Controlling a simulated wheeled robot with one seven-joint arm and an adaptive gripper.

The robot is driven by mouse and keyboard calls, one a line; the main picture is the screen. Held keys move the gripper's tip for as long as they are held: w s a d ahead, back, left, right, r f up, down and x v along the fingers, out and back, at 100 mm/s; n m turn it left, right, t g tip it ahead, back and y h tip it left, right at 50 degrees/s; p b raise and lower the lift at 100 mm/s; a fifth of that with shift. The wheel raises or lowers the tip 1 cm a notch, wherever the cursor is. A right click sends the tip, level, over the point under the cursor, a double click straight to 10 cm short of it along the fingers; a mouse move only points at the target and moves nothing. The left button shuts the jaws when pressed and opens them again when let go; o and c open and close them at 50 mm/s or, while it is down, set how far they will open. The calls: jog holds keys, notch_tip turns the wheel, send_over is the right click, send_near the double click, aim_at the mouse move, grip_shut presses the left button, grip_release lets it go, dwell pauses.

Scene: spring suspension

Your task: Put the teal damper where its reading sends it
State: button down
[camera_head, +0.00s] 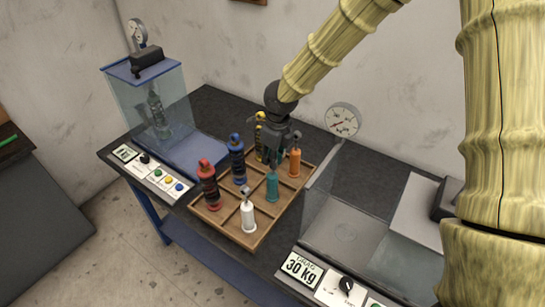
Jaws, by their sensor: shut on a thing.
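The teal damper (272,184) is upright at the wooden divided tray (256,240). My gripper (277,150) is above it with its fingers shut around its top, which is mostly hidden. I cannot tell whether its base touches the tray floor. Other dampers stand in the tray: red (208,185), blue (237,160), yellow (261,138), orange (294,163) and white (247,212).
A clear-walled station (180,90) with a blue lid and a dark damper-like part inside stands left of the tray. Its front panel has coloured buttons (169,180). The right station's clear box (335,235) is close to the tray. Everything stands on a dark bench (225,105).

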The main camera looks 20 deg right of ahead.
jog(key=shift+f, duration=0.1)
jog(key=c, duration=1.4)
grip_release()
jog(key=shift+c, duration=0.2)
notch_tip(320, 180, up, 12)
jog(key=s+b, duration=0.1)
jog(key=b, duration=0.2)
jog(key=shift+d, duration=0.4)
jog(key=shift+s, duration=0.1)
